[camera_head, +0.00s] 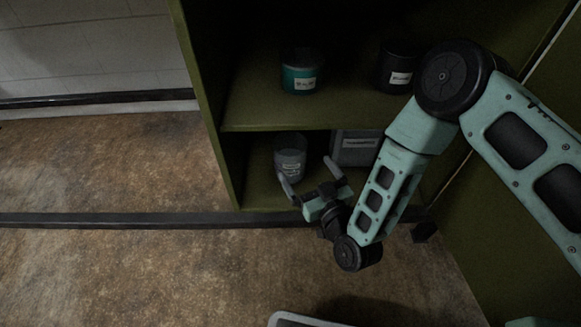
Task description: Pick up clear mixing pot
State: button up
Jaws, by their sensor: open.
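A clear, greyish pot (289,150) with a pale label stands upright on the lower shelf of the green cabinet, near its left wall. I take it to be the clear mixing pot. My gripper (304,168) is open, with its two fingers spread and pointing into the lower compartment. In the picture the left finger overlaps the lower edge of the pot and the right finger lies to the right of it. I cannot tell from this view how far the fingertips are from the pot. The lower part of the pot is partly hidden by the left finger.
A grey labelled box (355,146) stands right of the pot, partly hidden by my arm. A teal-labelled jar (299,78) and a dark jar (396,72) stand on the shelf above. The upper shelf board (275,118) overhangs the compartment.

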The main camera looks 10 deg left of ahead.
aim_at(297, 157)
jog(key=b+x, duration=0.2)
jog(key=x, duration=0.3)
jog(key=shift+w+a, duration=0.1)
jog(key=shift+a, duration=0.05)
jog(key=b+x, duration=0.4)
jog(key=shift+w+a+f, duration=0.2)
jog(key=shift+w, duration=0.05)
jog(key=shift+w+a+r, duration=0.1)
jog(key=shift+w+a, duration=0.05)
jog(key=shift+w, duration=0.05)
jog(key=c, duration=1.6)
jog(key=shift+r, duration=0.1)
jog(key=shift+c, duration=0.9)
